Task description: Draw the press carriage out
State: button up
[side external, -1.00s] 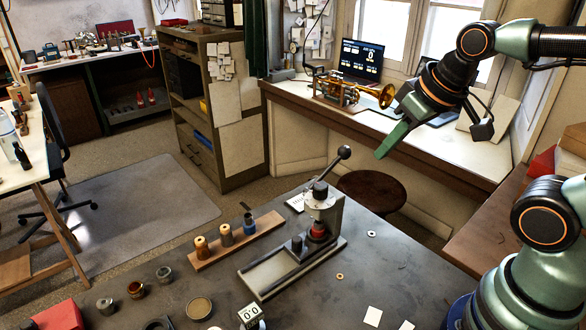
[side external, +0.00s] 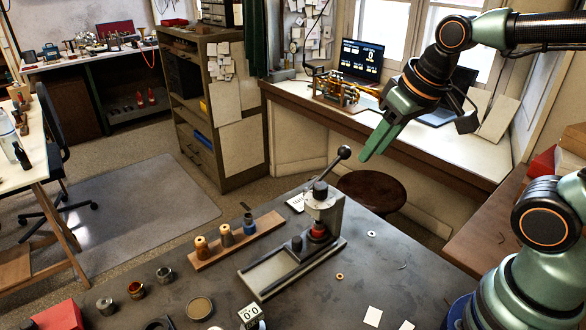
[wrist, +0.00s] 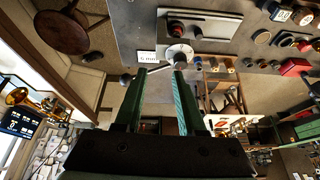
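The bench press (side external: 335,212) stands upright on the dark bench, with a lever ending in a black ball (side external: 344,152) at its top. Its long grey base (side external: 268,274) reaches toward the front left. A carriage with a dark knob (side external: 297,243) sits on this base, close to the press column. A red piece (side external: 318,229) is under the press head. My gripper (side external: 365,157) is in the air behind and right of the press, touching nothing. In the wrist view its two green fingers (wrist: 160,72) are apart and empty, and the press head (wrist: 180,53) shows just beyond them.
A wooden rack (side external: 238,240) with several spools stands left of the press. Metal cups (side external: 136,290), a shallow round dish (side external: 199,308) and a counter block (side external: 250,316) lie at the front left. A small ring (side external: 340,277) lies right of the base. The bench right of the press is mostly clear.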

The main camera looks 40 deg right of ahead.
jog(key=w+a+f+m+g, duration=0.1)
jog(key=w+a+f+g, duration=0.2)
jog(key=w+a, duration=0.2)
jog(key=m+g, duration=0.2)
send_near(296, 239)
notch_tip(296, 239, down, 9)
jog(key=shift+r, duration=0.1)
grip_shut()
jog(key=shift+a+r, duration=0.1)
dwell(1.5)
